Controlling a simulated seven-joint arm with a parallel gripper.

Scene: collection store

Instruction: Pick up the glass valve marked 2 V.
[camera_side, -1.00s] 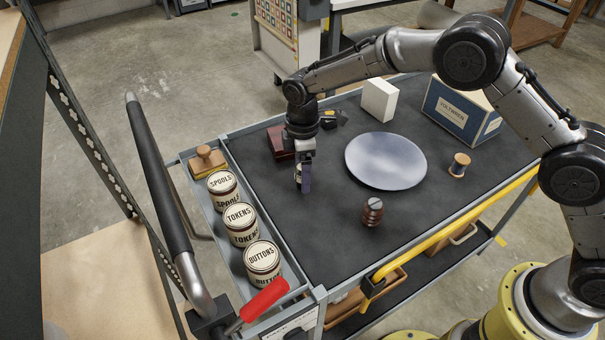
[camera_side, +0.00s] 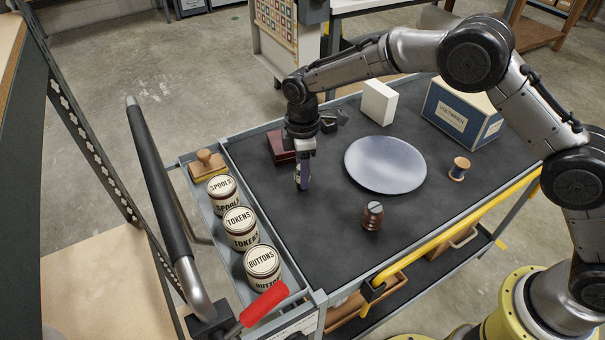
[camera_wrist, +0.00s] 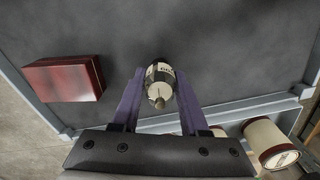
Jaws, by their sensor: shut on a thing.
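In the wrist view a small rounded glass valve (camera_wrist: 160,75) with a pale printed band, dark glass and a metal tip stands between my fingers. Its marking is too small to read. My gripper (camera_wrist: 158,85) is shut on it, one purple finger on each side. In the side view my gripper (camera_side: 302,182) is low over the left part of the dark cart top, and its fingers hide most of the valve. I cannot tell whether the valve still touches the surface.
A dark red box (camera_side: 281,147) is close behind my gripper. A pale plate (camera_side: 385,166) lies to its right, with a brown ribbed piece (camera_side: 373,216) in front. Lettered tins (camera_side: 241,228) stand in the left tray. A white block (camera_side: 379,101), blue box (camera_side: 460,112) and spool (camera_side: 459,168) are farther right.

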